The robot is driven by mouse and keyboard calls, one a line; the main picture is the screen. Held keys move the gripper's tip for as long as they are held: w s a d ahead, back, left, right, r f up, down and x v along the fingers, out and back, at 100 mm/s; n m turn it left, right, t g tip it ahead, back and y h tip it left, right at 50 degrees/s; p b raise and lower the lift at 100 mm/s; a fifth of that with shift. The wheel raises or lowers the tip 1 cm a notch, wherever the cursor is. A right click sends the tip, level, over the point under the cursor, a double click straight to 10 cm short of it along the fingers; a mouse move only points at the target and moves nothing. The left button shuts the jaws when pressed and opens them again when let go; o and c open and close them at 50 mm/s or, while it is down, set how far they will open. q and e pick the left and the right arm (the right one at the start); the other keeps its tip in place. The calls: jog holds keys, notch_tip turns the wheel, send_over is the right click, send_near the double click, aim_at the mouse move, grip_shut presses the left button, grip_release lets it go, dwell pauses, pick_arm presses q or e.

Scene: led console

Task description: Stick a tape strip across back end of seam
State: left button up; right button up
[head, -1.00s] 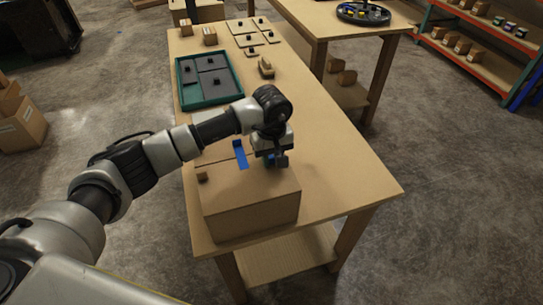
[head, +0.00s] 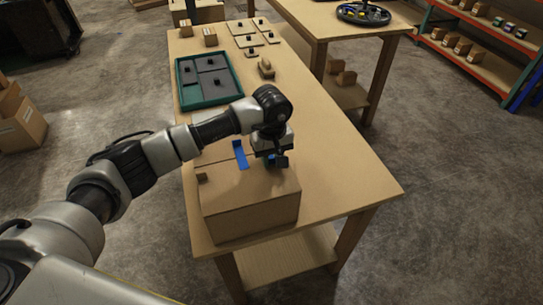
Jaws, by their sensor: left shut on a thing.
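A closed brown cardboard box (head: 250,206) stands on the near end of the long table. A blue tape strip (head: 240,154) lies at the box's back edge, left of my left gripper. My left gripper (head: 273,161) points down at the back right part of the box top. It is shut on a small blue piece, which looks like a tape strip and is mostly hidden by the fingers. I cannot tell whether this piece touches the box. The seam is too faint to make out. My right gripper is out of view.
Behind, the long table (head: 345,185) holds a teal tray (head: 181,92) with grey panels and a brown holder (head: 266,68). The table right of the box is clear.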

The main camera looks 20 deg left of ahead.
pick_arm(q)
jog(key=shift+s+f, duration=0.2)
jog(key=shift+f, duration=0.1)
jog(key=o, duration=0.9)
jog(key=shift+c, duration=0.2)
jog(key=shift+o, duration=0.8)
jog(key=shift+a+r, duration=0.1)
jog(key=shift+w, duration=0.15)
jog(key=shift+r, duration=0.15)
